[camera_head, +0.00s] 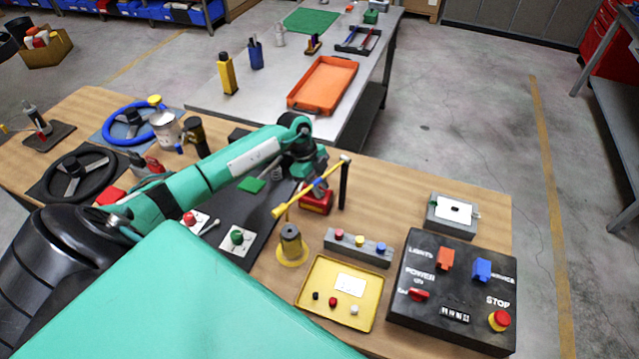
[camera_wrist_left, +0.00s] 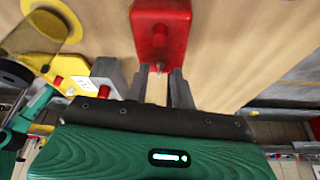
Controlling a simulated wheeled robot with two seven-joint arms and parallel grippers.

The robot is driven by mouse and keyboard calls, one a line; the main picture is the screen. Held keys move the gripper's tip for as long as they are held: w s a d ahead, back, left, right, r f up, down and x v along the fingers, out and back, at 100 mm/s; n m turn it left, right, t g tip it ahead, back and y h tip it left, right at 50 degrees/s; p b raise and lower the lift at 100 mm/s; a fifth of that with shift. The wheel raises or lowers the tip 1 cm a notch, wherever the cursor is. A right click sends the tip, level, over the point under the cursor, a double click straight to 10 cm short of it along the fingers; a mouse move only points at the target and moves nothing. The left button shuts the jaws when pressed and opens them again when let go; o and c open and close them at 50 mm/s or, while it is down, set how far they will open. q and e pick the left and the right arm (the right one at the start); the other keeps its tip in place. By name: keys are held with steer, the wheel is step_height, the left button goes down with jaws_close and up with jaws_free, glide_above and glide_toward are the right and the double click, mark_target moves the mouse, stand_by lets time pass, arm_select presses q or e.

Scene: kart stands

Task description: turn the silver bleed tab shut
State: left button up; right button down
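A small red block (camera_head: 316,203) stands on the wooden table, just beyond a grey button bar. In the left wrist view the red block (camera_wrist_left: 162,28) fills the top centre, and a small silver tab (camera_wrist_left: 160,67) sticks out of its near end. My left gripper (camera_wrist_left: 160,82) is open, with its two grey fingers on either side of the tab's line and a gap between them. I cannot tell whether either finger touches the tab. In the head view the left gripper (camera_head: 316,176) is over the red block and partly hides it; the tab is not distinguishable there. My right gripper is out of view.
A yellow bar (camera_head: 312,187) slants close beside the gripper, near a black post (camera_head: 344,185). Nearby are a grey button bar (camera_head: 357,248), a yellow tray (camera_head: 340,292), a yellow-based cylinder (camera_head: 291,246) and a black switch box (camera_head: 452,290). Bare table lies right of the post.

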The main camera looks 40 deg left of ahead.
arm_select(q)
jaws_close()
steer(key=m+b, duration=0.1)
steer(key=m+g+b, duration=0.1)
steer(key=m, duration=0.1)
steer(key=m+b, duration=0.1)
steer(key=shift+w+g, duration=0.3)
steer(key=m+g+y+b, duration=0.1)
steer(key=m+b, duration=0.2)
steer(key=m, duration=0.1)
steer(key=shift+w, duration=0.1)
steer(key=shift+d+m+g+y+b, duration=0.1)
steer(key=shift+m+g+y+b, duration=0.25)
steer(key=shift+m+b, duration=0.4)
steer(key=shift+r+m, duration=0.1)
steer(key=shift+m, duration=0.25)
jaws_free()
